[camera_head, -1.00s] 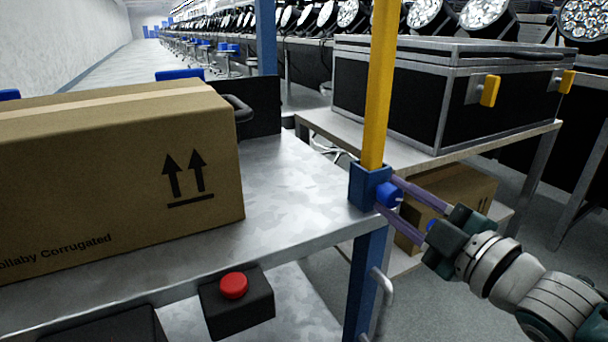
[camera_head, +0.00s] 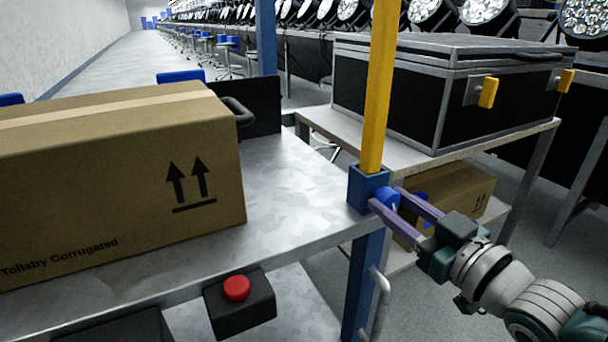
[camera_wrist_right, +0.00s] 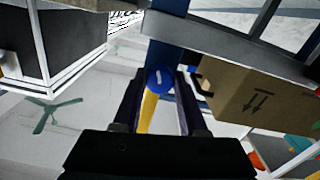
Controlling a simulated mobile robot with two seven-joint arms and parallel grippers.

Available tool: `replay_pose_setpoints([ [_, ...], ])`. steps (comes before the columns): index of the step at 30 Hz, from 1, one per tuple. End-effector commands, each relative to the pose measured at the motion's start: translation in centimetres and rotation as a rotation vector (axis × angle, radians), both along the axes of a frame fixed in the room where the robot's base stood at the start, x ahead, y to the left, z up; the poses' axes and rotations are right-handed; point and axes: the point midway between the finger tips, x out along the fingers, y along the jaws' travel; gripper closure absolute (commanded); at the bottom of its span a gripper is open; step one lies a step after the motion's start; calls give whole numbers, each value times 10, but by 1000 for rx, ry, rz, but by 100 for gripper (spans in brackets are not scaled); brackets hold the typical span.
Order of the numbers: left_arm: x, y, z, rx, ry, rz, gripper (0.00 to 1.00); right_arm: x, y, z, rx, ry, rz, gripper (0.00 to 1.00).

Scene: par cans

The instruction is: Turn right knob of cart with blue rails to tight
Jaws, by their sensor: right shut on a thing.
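The cart's metal tabletop (camera_head: 285,200) has a blue corner post (camera_head: 366,270) with a blue socket (camera_head: 362,190) that holds a yellow upright (camera_head: 380,85). The right knob (camera_head: 387,198) is round and blue and sits on the socket's right side. My right gripper (camera_head: 386,197) comes in from the lower right, its two purple fingers shut on the knob from both sides. In the right wrist view the knob (camera_wrist_right: 160,79), with a short white mark on its face, lies between the fingertips. My left gripper is not in view.
A cardboard box (camera_head: 110,185) stands on the cart's left side. A red button on a black box (camera_head: 238,300) is below the tabletop edge. A black case (camera_head: 440,100) on another table stands behind right, with a carton (camera_head: 465,190) underneath.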

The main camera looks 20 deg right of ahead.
Motion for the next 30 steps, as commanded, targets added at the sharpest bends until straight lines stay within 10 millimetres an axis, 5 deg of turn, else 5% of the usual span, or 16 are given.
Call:
replay_pose_setpoints([
  [23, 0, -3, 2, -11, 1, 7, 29, 0, 0, 1, 105, 6, 0, 100],
  [24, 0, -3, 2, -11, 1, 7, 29, 0, 0, 0, 105, 6, 0, 56],
  [30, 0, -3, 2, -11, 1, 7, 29, 0, 0, 0, 104, 7, 0, 34],
])
